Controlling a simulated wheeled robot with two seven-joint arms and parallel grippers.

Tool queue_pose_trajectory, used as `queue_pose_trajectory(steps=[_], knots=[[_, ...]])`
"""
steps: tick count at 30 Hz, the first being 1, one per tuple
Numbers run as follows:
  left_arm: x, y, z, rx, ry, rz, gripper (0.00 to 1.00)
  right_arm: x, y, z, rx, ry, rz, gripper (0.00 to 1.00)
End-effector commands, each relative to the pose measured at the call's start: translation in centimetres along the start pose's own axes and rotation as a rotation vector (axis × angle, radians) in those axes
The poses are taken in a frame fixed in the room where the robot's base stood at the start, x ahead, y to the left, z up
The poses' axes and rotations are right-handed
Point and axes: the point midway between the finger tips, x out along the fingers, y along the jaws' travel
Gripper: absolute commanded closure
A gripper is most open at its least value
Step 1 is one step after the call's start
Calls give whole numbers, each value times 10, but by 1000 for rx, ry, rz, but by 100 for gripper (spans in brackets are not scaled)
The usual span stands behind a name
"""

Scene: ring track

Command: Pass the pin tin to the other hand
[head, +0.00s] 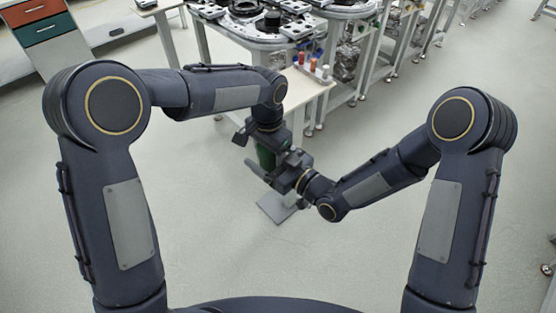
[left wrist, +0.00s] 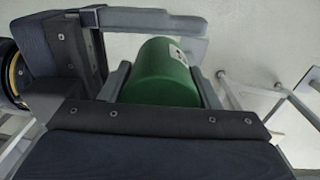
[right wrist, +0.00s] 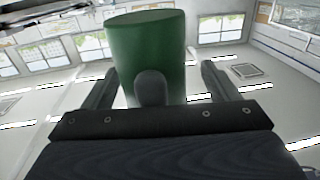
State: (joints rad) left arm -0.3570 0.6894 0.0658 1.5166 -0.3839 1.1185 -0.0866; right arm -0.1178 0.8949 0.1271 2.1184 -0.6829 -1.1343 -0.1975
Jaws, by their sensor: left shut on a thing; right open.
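The pin tin is a green cylinder (head: 266,157), held in the air in front of me, partly hidden by the grippers. My left gripper (head: 262,138) is shut on it; in the left wrist view the tin (left wrist: 165,75) sits between its two fingers. My right gripper (head: 272,172) is beside the tin with its fingers apart. In the right wrist view the tin (right wrist: 147,50) stands between the open right fingers, with a gap on the right side. A dark rounded tip, apparently a left finger, covers part of the tin there.
A small table (head: 312,90) with several small coloured items stands just beyond my grippers. A ring track (head: 262,35) on stands lies behind it. A grey flat plate (head: 277,207) shows below the grippers. The floor around is mostly clear.

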Motion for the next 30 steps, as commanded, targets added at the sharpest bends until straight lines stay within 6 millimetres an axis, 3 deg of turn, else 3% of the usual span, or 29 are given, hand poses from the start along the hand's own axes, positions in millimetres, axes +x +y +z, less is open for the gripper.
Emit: queue_pose_trajectory(steps=[9,21,22,27,30], knots=[[0,0,0,0,1,0,70,3,0,0,1,-1,0,19],[0,0,-1,0,4,-1,70,3,-2,0,1,0,-5,70],[-1,0,-1,0,4,-1,41,3,-2,-1,0,2,-6,70],[0,0,-1,0,2,0,19,3,-1,-1,0,1,-4,70],[0,1,0,2,1,2,18,3,-1,-1,0,1,-2,70]])
